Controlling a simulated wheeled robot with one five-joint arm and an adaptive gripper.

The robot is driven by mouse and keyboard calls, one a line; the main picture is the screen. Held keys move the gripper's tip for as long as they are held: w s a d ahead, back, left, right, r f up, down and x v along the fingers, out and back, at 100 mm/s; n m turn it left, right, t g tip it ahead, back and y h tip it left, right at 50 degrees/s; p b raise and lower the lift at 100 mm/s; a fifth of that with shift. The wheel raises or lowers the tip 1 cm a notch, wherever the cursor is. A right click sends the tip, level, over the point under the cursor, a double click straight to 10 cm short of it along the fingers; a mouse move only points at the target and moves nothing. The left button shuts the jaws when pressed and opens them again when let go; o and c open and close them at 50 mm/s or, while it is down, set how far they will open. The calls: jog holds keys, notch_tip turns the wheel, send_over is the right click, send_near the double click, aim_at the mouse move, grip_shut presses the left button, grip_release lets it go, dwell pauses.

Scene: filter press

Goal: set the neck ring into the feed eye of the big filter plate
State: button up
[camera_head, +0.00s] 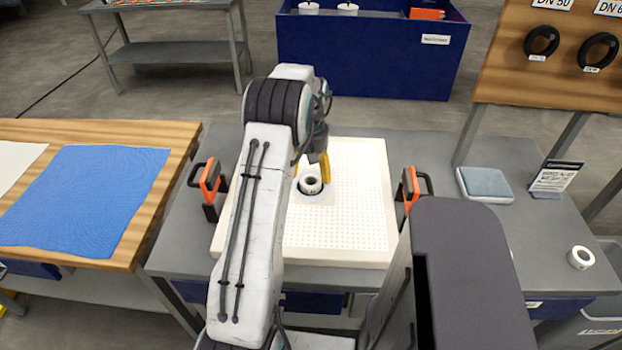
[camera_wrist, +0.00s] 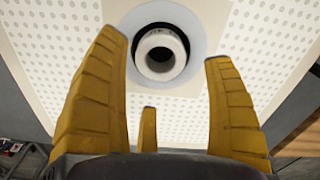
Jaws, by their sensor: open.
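The big filter plate (camera_head: 345,235) is a white, dotted square slab lying flat on the grey bench. Its feed eye (camera_wrist: 189,38) is a dark round opening with a pale grey surround in the wrist view. A white neck ring (camera_head: 311,185) with a dark bore is at the feed eye. In the wrist view the ring (camera_wrist: 153,64) appears inside the opening, with a dark gap around part of it. I cannot tell how deep it sits. My gripper (camera_head: 311,165) has yellow fingers, is open, and is just above the plate beside the ring, with no visible grip on it.
Orange-and-black clamps stand at the plate's left (camera_head: 209,182) and right (camera_head: 411,187). Another white ring (camera_head: 580,257) lies on the bench at right, near a grey-blue pad (camera_head: 485,185) and a sign (camera_head: 556,177). A blue cloth (camera_head: 85,195) covers part of the wooden table. A blue bin (camera_head: 370,55) stands behind.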

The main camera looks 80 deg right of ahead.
notch_tip(320, 180, up, 8)
jog(key=shift+f, duration=0.15)
dwell(0.4)
jog(key=w+a+r+n, duration=0.1)
jog(key=w+a+r, duration=0.25)
jog(key=w, duration=0.45)
jog(key=w+a+r+n, duration=0.2)
jog(key=w+a+r, duration=0.15)
jog(key=w, duration=0.45)
jog(key=w+a+r+n+t+h, duration=0.1)
jog(key=w+a+r, duration=0.1)
jog(key=w+a, duration=0.4)
jog(key=w+a+r+n, duration=0.15)
jog(key=w+a, duration=0.25)
jog(key=a, duration=0.5)
jog(key=w+a+r+n+t, duration=0.1)
jog(key=w+a+n, duration=0.15)
jog(key=a, duration=1.25)
jog(key=s+a+f+n+t, duration=0.1)
jog(key=s+a+n, duration=0.1)
jog(key=s+a, duration=0.2)
jog(key=s+a+f+n+y, duration=0.1)
jog(key=s+a, duration=0.3)
jog(key=a, duration=0.6)
jog(key=shift+s+f+n+t, duration=0.2)
jog(key=shift+f+n+t, duration=0.2)
jog(key=shift+f+n, duration=0.3)
